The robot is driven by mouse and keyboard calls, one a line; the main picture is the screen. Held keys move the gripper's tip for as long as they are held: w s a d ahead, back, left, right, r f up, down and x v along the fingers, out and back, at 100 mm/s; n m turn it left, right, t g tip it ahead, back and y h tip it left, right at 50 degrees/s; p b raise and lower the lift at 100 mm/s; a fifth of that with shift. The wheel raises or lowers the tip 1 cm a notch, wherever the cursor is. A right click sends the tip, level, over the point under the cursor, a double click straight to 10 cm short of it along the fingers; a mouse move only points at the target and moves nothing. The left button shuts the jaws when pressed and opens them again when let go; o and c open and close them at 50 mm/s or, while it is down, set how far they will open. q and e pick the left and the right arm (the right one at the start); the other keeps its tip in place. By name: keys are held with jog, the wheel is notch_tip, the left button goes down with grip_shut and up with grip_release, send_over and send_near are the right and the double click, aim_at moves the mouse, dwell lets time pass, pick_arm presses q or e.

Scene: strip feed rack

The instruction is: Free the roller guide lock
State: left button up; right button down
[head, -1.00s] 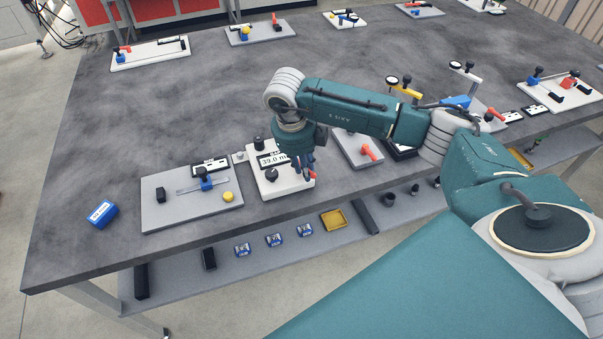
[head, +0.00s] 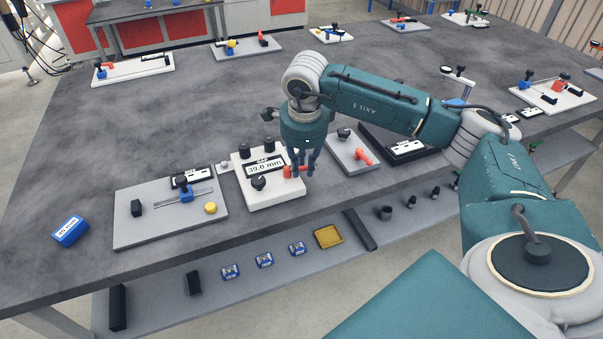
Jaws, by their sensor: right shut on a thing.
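The white gap unit (head: 277,196) stands near the table's front edge. Its display (head: 265,168) reads 39.0 mm, and it has black knobs and a red lever (head: 289,173) at its right side. My right gripper (head: 304,173) points down over the right side of this unit. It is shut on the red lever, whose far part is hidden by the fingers. From this view I cannot tell the lever's exact angle. My left gripper is not in view.
A grey plate (head: 150,230) with a slider and yellow knob lies left of the unit, with a blue block (head: 70,231) beyond it. Another grey plate with a red handle (head: 363,156) is close on the right. The table's middle behind is clear.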

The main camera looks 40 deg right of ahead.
jog(key=shift+w+d+n+b, duration=0.25)
jog(key=shift+n+b, duration=0.15)
jog(key=shift+n, duration=0.4)
jog(key=shift+r, duration=0.1)
jog(key=c, duration=1.6)
grip_release()
jog(key=shift+o, duration=0.2)
notch_tip(320, 180, up, 12)
jog(key=s+a, duration=0.1)
jog(key=s, duration=0.1)
jog(key=shift+s+f, duration=0.15)
jog(key=shift+f, duration=0.1)
